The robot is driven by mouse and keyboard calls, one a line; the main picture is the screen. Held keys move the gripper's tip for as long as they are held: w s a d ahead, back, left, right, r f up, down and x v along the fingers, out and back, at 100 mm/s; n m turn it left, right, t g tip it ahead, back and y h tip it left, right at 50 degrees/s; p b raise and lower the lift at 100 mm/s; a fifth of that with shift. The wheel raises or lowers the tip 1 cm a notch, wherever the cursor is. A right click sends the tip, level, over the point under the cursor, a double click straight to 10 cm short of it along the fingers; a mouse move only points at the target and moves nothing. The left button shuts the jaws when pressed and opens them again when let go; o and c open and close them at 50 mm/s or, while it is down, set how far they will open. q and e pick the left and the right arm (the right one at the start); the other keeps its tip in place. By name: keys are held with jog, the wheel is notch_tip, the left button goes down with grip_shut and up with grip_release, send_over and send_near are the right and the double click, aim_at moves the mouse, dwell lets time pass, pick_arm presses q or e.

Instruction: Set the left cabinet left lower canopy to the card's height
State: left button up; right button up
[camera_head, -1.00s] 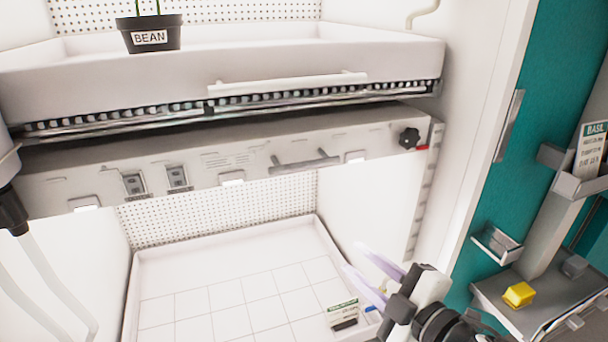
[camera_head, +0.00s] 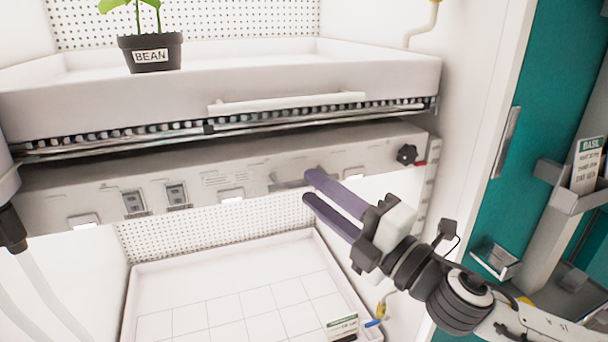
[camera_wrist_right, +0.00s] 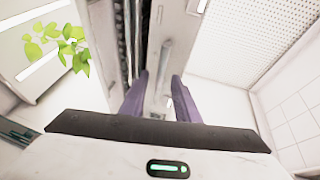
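The left lower canopy (camera_head: 110,195) is a long pale bar below the upper tray. It has a front handle (camera_head: 285,182), a black knob (camera_head: 407,154) and an upright marked strip (camera_head: 431,190) at its right end. My right gripper (camera_head: 308,186) is open in front of the handle, its purple fingers overlapping the handle's right part. In the right wrist view the handle (camera_wrist_right: 165,62) shows just ahead, between the fingers; contact is unclear. A small card with a green header (camera_head: 342,326) stands at the lower tray's front; its text is unreadable.
The upper tray (camera_head: 330,70) holds a potted plant labelled BEAN (camera_head: 150,54). The gridded lower tray (camera_head: 160,280) is mostly bare. A BASIL card (camera_head: 588,165) sits in a holder by the teal panel (camera_head: 545,70) at right.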

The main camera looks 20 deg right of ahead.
aim_at(306, 185)
jog(key=shift+p+x, duration=0.35)
jog(key=shift+x, duration=1.5)
jog(key=shift+c, duration=0.2)
grip_shut()
